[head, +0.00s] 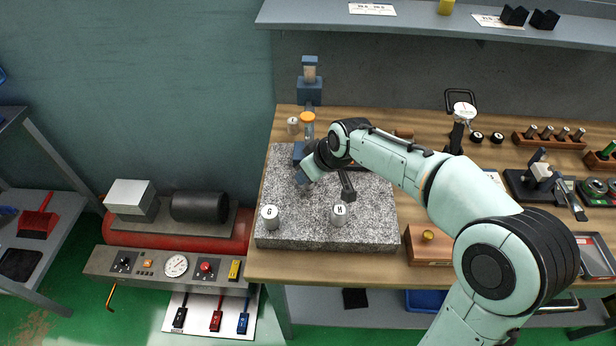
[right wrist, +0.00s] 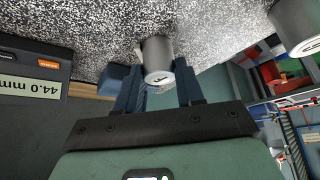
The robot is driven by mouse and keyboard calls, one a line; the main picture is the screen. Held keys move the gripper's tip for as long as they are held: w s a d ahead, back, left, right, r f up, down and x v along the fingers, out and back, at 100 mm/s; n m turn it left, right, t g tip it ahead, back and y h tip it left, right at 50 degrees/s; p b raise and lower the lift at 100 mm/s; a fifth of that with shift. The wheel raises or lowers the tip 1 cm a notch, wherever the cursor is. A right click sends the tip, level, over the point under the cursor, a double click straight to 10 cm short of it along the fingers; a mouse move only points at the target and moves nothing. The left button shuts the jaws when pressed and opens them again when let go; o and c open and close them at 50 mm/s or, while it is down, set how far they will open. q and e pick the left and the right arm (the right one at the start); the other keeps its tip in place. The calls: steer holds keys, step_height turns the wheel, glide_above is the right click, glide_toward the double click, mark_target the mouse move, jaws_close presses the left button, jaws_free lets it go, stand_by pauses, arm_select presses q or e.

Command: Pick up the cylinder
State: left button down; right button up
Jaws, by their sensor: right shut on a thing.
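Two grey metal cylinders stand upright on the granite plate (head: 325,238) in the head view: cylinder G (head: 270,217) at the front left and cylinder H (head: 338,215) to its right. My right gripper (head: 301,174) is low over the plate, behind cylinder G. In the right wrist view, its blue fingers (right wrist: 158,82) are shut on a grey cylinder (right wrist: 157,58) with a pale marked end; I cannot read the mark. The arm hides this cylinder in the head view. Whether it touches the plate is unclear. Another grey cylinder (right wrist: 296,22) shows at upper right. My left gripper is out of view.
A dark box reading 44.0 mm (right wrist: 35,68) is close by in the right wrist view. The plate's front middle is clear.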

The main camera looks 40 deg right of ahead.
steer(key=shift+r, duration=0.1)
steer(key=shift+r, duration=0.55)
steer(key=s, duration=0.5)
steer(key=s+r+b, duration=0.1)
steer(key=s, duration=0.2)
steer(key=shift+d, duration=0.35)
step_height(320, 180, up, 13)
steer(key=p, duration=0.2)
steer(key=shift+f, duration=0.1)
